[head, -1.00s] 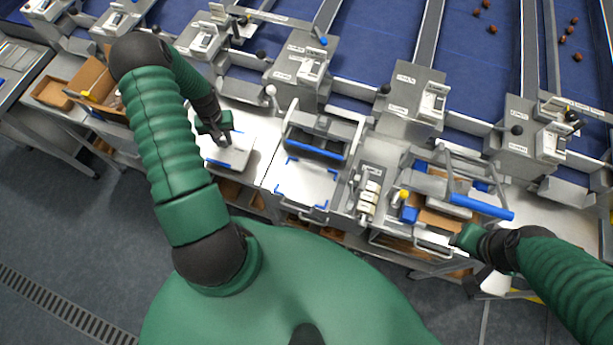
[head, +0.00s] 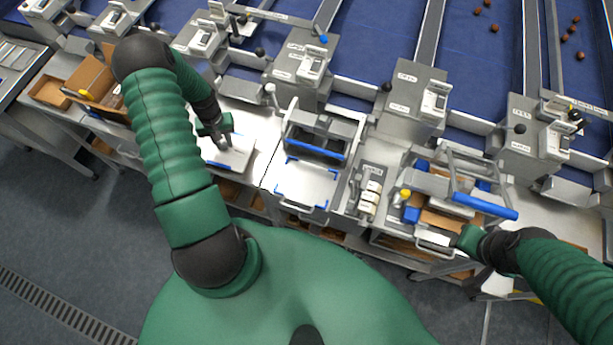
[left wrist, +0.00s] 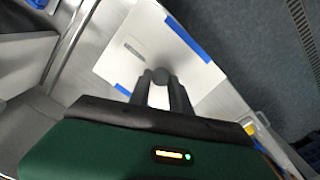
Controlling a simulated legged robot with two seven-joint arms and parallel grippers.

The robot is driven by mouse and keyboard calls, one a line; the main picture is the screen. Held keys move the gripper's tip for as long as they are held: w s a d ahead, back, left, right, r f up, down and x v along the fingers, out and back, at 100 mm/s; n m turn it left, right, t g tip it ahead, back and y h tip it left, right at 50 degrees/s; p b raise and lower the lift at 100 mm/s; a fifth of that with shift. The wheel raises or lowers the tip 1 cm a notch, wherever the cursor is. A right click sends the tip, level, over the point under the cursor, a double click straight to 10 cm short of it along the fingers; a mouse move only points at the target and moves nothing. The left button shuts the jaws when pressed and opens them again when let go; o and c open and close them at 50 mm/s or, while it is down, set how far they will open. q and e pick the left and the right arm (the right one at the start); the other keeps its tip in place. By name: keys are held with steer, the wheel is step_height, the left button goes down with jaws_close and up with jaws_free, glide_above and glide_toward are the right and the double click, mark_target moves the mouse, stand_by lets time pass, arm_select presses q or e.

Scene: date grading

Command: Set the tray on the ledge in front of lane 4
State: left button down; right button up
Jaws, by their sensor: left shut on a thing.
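A flat pale tray (head: 238,157) with blue edge strips is at the ledge (head: 262,128) left of centre in the head view. My left gripper (head: 226,144) is over it with its fingers pointing down. In the left wrist view the tray (left wrist: 165,38) lies beyond the left gripper (left wrist: 160,80), whose fingers are shut on a small dark round part at the tray. Whether the tray touches the ledge cannot be told. My right gripper (head: 470,240) is by the front of a machine at right; its fingers are too small to read. Lane numbers are not readable.
A white pad with blue corner marks (head: 305,184) lies in the middle. To its right stand a white roller unit (head: 369,195) and a frame with a blue bar (head: 485,205). Cardboard boxes (head: 92,80) are at far left. Blue lanes (head: 380,35) run behind.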

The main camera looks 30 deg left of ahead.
mark_target(224, 143)
arm_select(q)
steer(key=shift+f, duration=0.15)
steer(key=c, duration=1.6)
jaws_free()
steer(key=shift+c, duration=0.2)
steer(key=o, duration=0.5)
steer(key=shift+r+p, duration=3.25)
steer(key=shift+r, duration=1.35)
steer(key=shift+f, duration=0.1)
